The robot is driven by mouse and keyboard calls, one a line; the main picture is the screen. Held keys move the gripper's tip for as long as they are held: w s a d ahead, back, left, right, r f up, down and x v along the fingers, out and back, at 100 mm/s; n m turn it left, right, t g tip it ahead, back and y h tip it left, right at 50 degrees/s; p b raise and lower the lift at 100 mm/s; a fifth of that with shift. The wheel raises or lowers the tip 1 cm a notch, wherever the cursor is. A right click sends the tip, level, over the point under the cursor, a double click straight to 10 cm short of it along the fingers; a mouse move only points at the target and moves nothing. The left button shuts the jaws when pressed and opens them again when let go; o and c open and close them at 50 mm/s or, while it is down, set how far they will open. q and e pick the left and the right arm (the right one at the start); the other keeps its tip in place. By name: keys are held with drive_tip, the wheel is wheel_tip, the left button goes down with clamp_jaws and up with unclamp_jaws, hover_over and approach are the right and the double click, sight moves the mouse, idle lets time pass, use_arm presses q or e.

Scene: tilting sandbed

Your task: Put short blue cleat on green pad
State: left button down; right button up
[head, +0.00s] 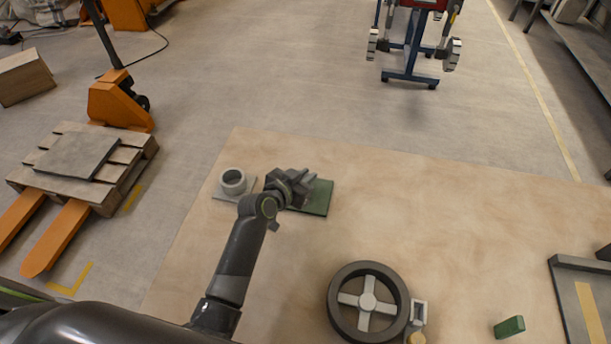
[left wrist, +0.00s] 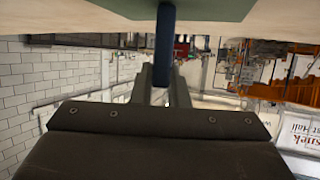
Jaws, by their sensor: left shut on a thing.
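The green pad (head: 320,198) lies flat on the sandy board, partly covered by my left gripper (head: 304,183). In the left wrist view the green pad (left wrist: 205,9) spans the top edge. My left gripper (left wrist: 160,78) is shut on the blue cleat (left wrist: 165,42), a narrow dark blue upright piece between the fingers. The cleat's far end reaches the pad's edge in that picture; I cannot tell whether it touches the pad. In the head view the cleat is hidden by the gripper. My right gripper is not in view.
A grey ring (head: 232,181) stands on a light pad left of the gripper. A grey tray (head: 563,295) is at right. The board's middle is clear.

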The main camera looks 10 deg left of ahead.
use_arm(q)
drive_tip(key=shift+f, duration=0.15)
drive_tip(key=c, duration=1.4)
unclamp_jaws()
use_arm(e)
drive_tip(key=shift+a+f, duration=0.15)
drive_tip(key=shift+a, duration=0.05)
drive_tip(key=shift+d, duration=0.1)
use_arm(q)
drive_tip(key=shift+r, duration=0.25)
drive_tip(key=shift+s+a, duration=0.1)
drive_tip(key=shift+s, duration=0.1)
drive_tip(key=b+v, duration=0.1)
drive_tip(key=v, duration=1)
drive_tip(key=shift+s+a+r, duration=0.15)
drive_tip(key=shift+s, duration=0.05)
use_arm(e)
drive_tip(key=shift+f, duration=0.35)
